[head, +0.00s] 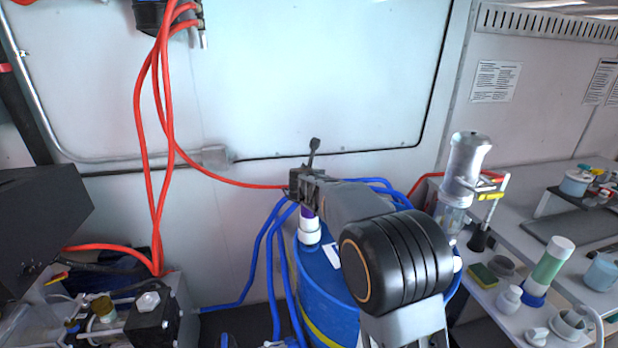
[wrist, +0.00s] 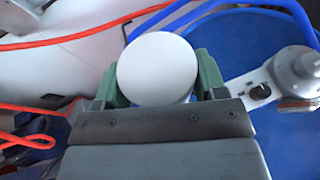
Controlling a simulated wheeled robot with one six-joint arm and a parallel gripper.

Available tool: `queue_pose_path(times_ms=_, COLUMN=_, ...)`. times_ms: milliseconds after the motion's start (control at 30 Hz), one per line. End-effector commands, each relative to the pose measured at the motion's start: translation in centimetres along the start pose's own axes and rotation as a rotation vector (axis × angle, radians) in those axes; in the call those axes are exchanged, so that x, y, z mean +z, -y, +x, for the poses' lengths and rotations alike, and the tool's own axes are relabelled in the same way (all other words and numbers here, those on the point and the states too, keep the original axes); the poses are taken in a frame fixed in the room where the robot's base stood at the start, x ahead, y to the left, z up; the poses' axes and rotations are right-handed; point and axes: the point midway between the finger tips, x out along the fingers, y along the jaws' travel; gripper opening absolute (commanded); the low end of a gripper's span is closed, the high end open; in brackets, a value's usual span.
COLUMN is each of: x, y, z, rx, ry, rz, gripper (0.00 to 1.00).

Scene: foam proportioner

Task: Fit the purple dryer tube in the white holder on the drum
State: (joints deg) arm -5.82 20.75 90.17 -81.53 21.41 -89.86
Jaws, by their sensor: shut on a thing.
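My gripper (head: 306,190) is shut on the purple dryer tube (head: 308,212), above the left part of the blue drum (head: 322,275). Only a short purple band of the tube shows below the jaws. In the wrist view, the tube's round white end (wrist: 157,68) sits between the green fingers (wrist: 160,85). Directly below the purple band in the head view is a white cylindrical piece (head: 309,231) at the drum's top, which looks like the holder. I cannot tell whether the tube is inside it or just above it. My arm hides much of the drum top.
Blue hoses (head: 268,255) run down beside the drum, and red hoses (head: 148,130) hang at left. A clear filter unit (head: 465,170) stands right of my arm. A green tube (head: 549,264) and several small containers crowd the right bench.

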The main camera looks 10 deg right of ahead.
Motion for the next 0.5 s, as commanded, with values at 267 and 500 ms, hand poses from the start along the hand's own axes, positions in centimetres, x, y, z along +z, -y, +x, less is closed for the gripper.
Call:
queue_pose_path(times_ms=267, x=-0.5, y=0.0, z=0.21, rx=0.0, ry=0.002, rz=0.0, gripper=0.11)
queue_pose_path(times_ms=500, x=-0.56, y=0.0, z=0.23, rx=0.0, ry=0.001, rz=0.0, gripper=0.75)
